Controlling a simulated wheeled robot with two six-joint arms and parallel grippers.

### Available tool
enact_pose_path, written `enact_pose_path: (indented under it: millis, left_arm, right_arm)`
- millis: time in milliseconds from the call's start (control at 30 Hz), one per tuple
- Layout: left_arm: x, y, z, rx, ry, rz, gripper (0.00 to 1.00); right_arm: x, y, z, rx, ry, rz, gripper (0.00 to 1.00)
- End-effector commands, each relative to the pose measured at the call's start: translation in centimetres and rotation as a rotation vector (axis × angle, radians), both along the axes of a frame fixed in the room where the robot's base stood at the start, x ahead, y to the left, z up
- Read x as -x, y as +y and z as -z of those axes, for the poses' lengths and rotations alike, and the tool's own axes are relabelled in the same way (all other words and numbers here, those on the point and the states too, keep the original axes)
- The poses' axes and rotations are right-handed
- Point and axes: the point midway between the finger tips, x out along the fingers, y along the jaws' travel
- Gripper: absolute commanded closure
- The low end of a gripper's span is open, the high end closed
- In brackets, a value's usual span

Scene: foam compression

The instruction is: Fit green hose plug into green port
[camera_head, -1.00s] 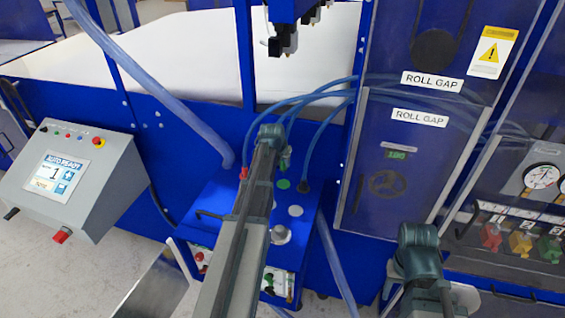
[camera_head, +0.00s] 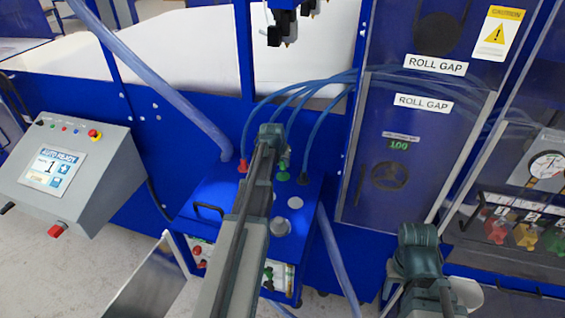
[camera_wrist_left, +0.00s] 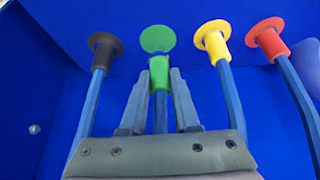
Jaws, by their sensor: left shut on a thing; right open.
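The green plug (camera_wrist_left: 159,74) on its blue hose is held between the fingers of my left gripper (camera_wrist_left: 160,84), which is shut on it. The green port (camera_wrist_left: 158,39) is a flat disc just above the plug's front end in the left wrist view; I cannot tell whether they touch. In the head view the green plug (camera_head: 283,164) shows beside my left wrist, near the box top, and my left fingers are mostly hidden. My right gripper (camera_head: 418,262) is at the lower right, open and away from the box.
Black (camera_wrist_left: 103,44), yellow (camera_wrist_left: 214,38) and red (camera_wrist_left: 268,36) plugs sit at their ports beside the green one, with blue hoses trailing. The blue box (camera_head: 215,190) stands before the machine. A grey control panel (camera_head: 70,165) is at left.

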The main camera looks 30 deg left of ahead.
Motion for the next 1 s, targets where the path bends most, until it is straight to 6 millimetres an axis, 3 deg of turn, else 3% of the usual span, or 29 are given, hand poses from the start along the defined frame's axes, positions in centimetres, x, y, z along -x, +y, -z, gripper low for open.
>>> enact_pose_path:
  millis: [1000]
  left_arm:
    - [0.0, 0.0, 2.3, 0.000, 0.000, 0.000, 1.00]
  right_arm:
    - [0.0, 0.0, 2.3, 0.000, 0.000, 0.000, 0.50]
